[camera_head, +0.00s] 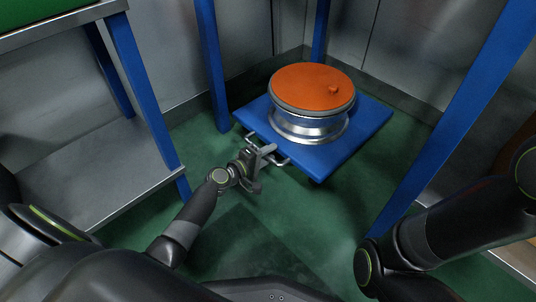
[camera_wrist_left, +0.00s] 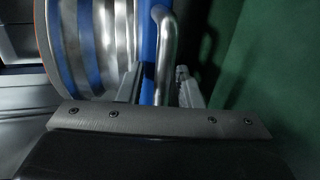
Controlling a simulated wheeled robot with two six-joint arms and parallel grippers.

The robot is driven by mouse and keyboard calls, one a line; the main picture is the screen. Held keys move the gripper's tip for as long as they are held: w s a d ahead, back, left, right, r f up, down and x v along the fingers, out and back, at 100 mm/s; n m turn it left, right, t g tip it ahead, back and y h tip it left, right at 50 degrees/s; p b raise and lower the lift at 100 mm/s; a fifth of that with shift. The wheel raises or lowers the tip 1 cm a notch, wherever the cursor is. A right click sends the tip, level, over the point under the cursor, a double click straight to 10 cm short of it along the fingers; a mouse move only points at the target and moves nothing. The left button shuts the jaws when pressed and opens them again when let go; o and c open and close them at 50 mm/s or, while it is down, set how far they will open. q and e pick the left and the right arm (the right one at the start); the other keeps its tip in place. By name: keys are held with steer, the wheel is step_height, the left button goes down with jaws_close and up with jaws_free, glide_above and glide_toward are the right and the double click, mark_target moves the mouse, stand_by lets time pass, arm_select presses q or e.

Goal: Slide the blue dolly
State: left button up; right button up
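The blue dolly (camera_head: 345,155) is a flat blue platform on the green floor. It carries a silver wheel (camera_head: 310,127) with an orange top. A metal handle (camera_head: 281,161) sticks out from its near-left edge. My left gripper (camera_head: 262,158) is at this handle. In the left wrist view the handle (camera_wrist_left: 166,60) passes between the two parted fingers (camera_wrist_left: 160,88), with a gap beside the right finger. The dolly's blue edge (camera_wrist_left: 149,50) and the wheel (camera_wrist_left: 95,45) show there too. My right arm is at the right of the head view; its gripper is out of view.
Blue posts stand at the left (camera_head: 211,65), behind and at the right (camera_head: 460,110) of the dolly. A metal shelf (camera_head: 95,185) is at the left. Grey walls close off the back. Green floor (camera_head: 270,225) in front of the dolly is clear.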

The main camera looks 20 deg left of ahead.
arm_select(q)
steer(key=p+v, duration=0.3)
steer(key=v, duration=1.4)
steer(key=shift+s+p, duration=0.2)
steer(key=shift+p, duration=0.2)
steer(key=shift+s+a+f, duration=0.1)
steer(key=shift+a, duration=0.05)
